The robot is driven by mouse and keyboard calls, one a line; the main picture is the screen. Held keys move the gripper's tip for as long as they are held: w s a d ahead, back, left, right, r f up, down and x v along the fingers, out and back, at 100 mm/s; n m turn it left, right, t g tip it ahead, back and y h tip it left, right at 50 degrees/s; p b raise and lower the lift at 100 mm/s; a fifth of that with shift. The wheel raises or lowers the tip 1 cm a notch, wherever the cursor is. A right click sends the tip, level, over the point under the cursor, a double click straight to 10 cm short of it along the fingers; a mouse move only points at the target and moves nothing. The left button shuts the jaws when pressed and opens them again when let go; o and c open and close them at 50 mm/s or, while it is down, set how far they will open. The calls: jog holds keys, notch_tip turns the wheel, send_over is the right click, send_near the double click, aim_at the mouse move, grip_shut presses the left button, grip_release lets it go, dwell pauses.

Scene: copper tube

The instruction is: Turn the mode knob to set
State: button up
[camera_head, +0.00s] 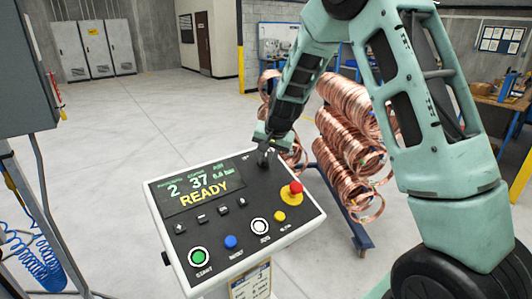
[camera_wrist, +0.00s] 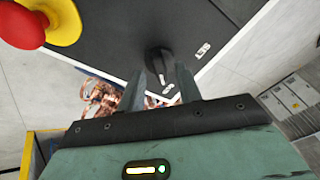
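The mode knob (camera_wrist: 158,62) is a black knob on the dark face of the control panel (camera_head: 155,205). In the wrist view its white mark points down toward a small white label (camera_wrist: 167,88). A second label (camera_wrist: 203,50), which seems to read SET, lies to the right of the knob. My gripper (camera_wrist: 161,73) is open, with one finger on each side of the knob in the picture. I cannot tell whether either finger touches it. In the head view my gripper (camera_head: 264,152) is at the panel's top right corner and hides most of the knob.
A red emergency button on a yellow base (camera_head: 292,193) sits on the panel's right side. Green, blue, white and yellow buttons line its front, and its display (camera_head: 200,189) reads READY. Copper coils (camera_head: 345,130) on a blue rack stand behind the panel.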

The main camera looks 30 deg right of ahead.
jog(key=shift+w+f, duration=0.3)
jog(key=shift+f, duration=0.35)
grip_shut()
